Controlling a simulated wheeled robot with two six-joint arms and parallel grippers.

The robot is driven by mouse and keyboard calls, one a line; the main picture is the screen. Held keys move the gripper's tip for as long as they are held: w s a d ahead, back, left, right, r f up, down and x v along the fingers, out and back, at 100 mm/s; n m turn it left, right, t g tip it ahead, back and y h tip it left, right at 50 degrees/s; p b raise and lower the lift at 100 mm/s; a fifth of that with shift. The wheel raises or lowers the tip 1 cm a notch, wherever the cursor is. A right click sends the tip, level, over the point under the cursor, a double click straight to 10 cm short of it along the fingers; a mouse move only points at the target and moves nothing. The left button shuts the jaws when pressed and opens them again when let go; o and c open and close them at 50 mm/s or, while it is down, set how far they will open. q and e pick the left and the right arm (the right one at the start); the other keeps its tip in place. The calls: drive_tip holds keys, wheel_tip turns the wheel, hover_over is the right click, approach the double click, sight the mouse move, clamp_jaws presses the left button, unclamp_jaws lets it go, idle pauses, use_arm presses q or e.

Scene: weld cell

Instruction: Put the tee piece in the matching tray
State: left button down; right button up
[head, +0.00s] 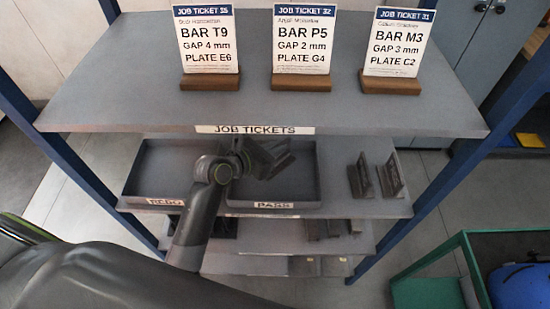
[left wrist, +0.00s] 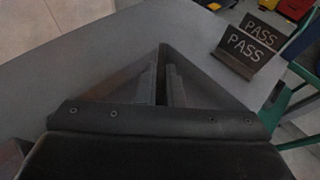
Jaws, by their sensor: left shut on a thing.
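My left gripper (head: 262,157) is shut on a dark grey tee piece (head: 279,158), seen over the rear left part of the PASS tray (head: 310,180). I cannot tell whether the piece touches the tray, and no lettering on it can be read. In the left wrist view the gripper's fingers (left wrist: 163,80) close together, with little of the held piece distinct. The REDO tray (head: 140,170) is at the left, partly behind my arm. Two more tee pieces (head: 390,177) stand on the shelf right of the trays; their upright plates read PASS (left wrist: 248,48). My right gripper is not in view.
The upper shelf (head: 255,105) overhangs the trays at the back and carries three job tickets (head: 301,45). Blue posts (head: 440,195) flank the rack. Lower shelves hold grey bars (head: 322,229). A green-framed bin (head: 500,240) stands at the lower right.

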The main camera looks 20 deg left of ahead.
sight(283, 157)
use_arm(q)
drive_tip(key=shift+f, duration=2.3)
drive_tip(key=shift+f, duration=0.1)
drive_tip(key=c, duration=1.6)
unclamp_jaws()
drive_tip(key=shift+s+f, duration=0.1)
drive_tip(key=shift+o, duration=0.2)
drive_tip(key=v, duration=1.2)
drive_tip(key=shift+b, duration=0.45)
